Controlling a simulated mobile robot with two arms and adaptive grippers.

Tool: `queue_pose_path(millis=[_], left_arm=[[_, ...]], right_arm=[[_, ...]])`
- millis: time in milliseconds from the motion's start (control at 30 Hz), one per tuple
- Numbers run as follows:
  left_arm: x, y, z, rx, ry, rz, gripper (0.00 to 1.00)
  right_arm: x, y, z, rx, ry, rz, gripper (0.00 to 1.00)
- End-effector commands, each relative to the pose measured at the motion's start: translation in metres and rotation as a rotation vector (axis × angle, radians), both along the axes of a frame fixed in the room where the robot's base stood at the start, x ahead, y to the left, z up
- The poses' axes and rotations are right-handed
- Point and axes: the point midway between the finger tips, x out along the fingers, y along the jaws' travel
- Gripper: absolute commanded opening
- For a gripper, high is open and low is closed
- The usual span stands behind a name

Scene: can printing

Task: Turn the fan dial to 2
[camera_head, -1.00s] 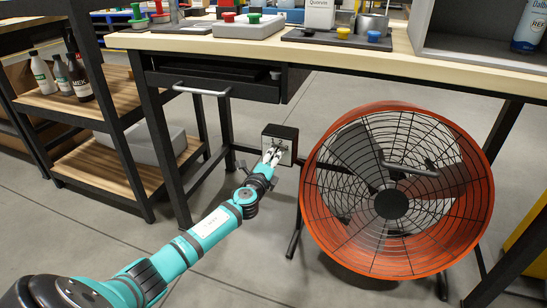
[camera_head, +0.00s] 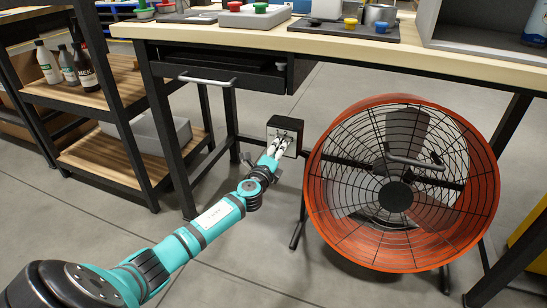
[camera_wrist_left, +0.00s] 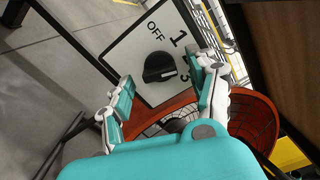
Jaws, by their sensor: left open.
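The fan (camera_head: 400,190) has an orange drum and a black wire grille and stands under the workbench. Its control box (camera_head: 287,133) is left of the drum. In the left wrist view the black dial (camera_wrist_left: 159,68) sits on a white plate (camera_wrist_left: 128,52). "OFF", "1" and part of a "3" show; the "2" is not visible, with a finger covering part of the plate. My left gripper (camera_head: 279,146) is at the box front. In the wrist view its open fingers (camera_wrist_left: 162,78) are on either side of the dial, with gaps visible. My right gripper is not in view.
A table leg (camera_head: 170,140) and a shelf rack (camera_head: 125,118) with bottles stand left of my arm. The floor (camera_head: 250,265) in front is clear.

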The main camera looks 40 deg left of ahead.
Motion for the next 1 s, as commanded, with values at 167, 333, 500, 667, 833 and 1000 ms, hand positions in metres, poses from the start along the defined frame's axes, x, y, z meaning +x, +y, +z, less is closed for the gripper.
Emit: queue_pose_path(millis=[167, 333, 500, 667, 833, 1000], left_arm=[[-0.029, -0.007, -0.002, 0.001, 0.004, -0.003, 0.60], [-0.066, -0.016, -0.002, 0.001, 0.005, -0.004, 0.60], [-0.095, -0.023, -0.002, 0.000, 0.004, -0.003, 0.60], [-0.109, -0.027, -0.001, 0.001, 0.003, -0.002, 0.60], [-0.112, -0.027, 0.000, 0.002, 0.002, -0.001, 0.60], [-0.112, -0.027, -0.001, 0.001, 0.001, -0.001, 0.60]], right_arm=[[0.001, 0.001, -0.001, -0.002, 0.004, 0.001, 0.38], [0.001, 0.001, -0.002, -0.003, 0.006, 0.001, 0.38], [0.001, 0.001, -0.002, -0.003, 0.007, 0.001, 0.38], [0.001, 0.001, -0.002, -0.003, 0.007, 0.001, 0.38], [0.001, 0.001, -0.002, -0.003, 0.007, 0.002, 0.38], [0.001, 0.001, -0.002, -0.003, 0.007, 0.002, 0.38]])
